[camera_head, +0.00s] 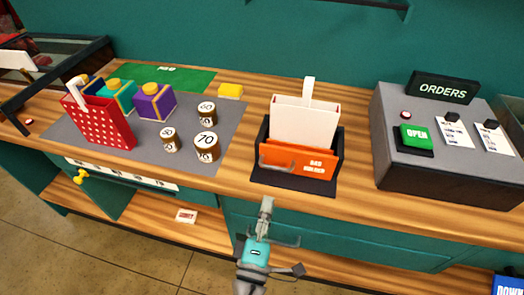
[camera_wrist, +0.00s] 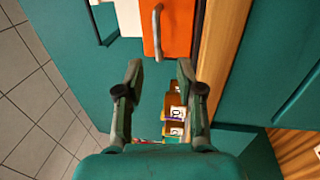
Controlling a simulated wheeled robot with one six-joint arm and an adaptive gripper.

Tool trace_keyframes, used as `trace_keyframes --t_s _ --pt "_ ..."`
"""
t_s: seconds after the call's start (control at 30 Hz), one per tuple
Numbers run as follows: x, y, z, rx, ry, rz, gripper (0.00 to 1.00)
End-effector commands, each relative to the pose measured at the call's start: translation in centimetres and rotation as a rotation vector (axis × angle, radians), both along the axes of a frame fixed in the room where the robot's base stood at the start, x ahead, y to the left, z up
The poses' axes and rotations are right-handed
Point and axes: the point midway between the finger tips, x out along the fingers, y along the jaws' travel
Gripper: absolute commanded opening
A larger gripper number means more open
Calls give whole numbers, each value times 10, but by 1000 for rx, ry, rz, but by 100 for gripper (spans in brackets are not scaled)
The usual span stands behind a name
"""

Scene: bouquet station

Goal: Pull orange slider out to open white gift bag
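The white gift bag (camera_head: 304,124) stands upright in a dark bag holder (camera_head: 338,160) on the counter. The orange slider (camera_head: 313,168) sits at the holder's front, against the bag's lower part, with lettering and a grey bar handle (camera_head: 264,156). My gripper (camera_head: 266,207) is in front of the counter edge, below and apart from the slider in the picture. In the wrist view my gripper (camera_wrist: 159,70) is open and empty. The orange slider (camera_wrist: 178,28) and its handle (camera_wrist: 157,32) show just beyond the fingertips, with part of the white bag (camera_wrist: 127,17) beside them.
A red dotted bag (camera_head: 100,122), gift boxes (camera_head: 154,102) and several numbered weights (camera_head: 206,145) stand on a grey mat (camera_head: 228,122) at the left. A grey orders console (camera_head: 400,165) with a green OPEN button (camera_head: 416,137) stands at the right.

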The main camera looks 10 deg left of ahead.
Motion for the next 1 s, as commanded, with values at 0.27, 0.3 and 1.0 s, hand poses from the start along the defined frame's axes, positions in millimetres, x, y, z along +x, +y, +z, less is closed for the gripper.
trace_keyframes --t_s 0.27,0.3,1.0 --pt "24 0 8 -1 -9 -9 37" --pt "31 0 9 -2 -9 -10 37" --pt "106 -2 22 -2 -7 -4 37"
